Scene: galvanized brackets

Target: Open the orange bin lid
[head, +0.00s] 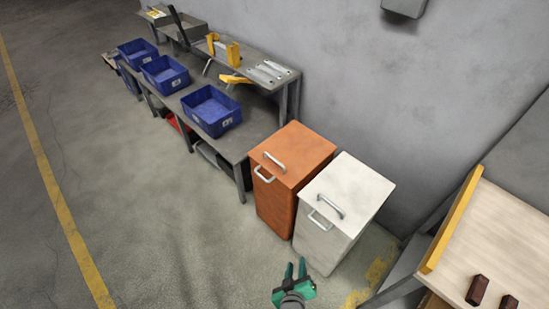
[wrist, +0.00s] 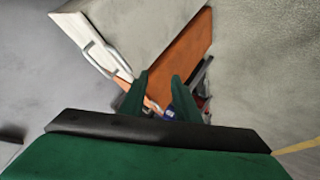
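The orange bin (head: 271,205) stands on the floor against the end of the workbench. Its flat lid (head: 298,151) is closed, with a grey handle (head: 274,162) on top and another handle (head: 264,173) on the upper front. My gripper (head: 296,268) is open and empty, in front of the white bin and well short of the orange bin. In the wrist view, my green fingers (wrist: 163,92) are spread, with the orange bin (wrist: 188,47) beyond them and partly hidden by them.
A white bin (head: 320,242) with similar handles stands just right of the orange bin. A grey workbench (head: 243,138) with blue trays (head: 211,110) is at the left. A wooden-topped table (head: 488,240) is at the right. The floor at left is clear.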

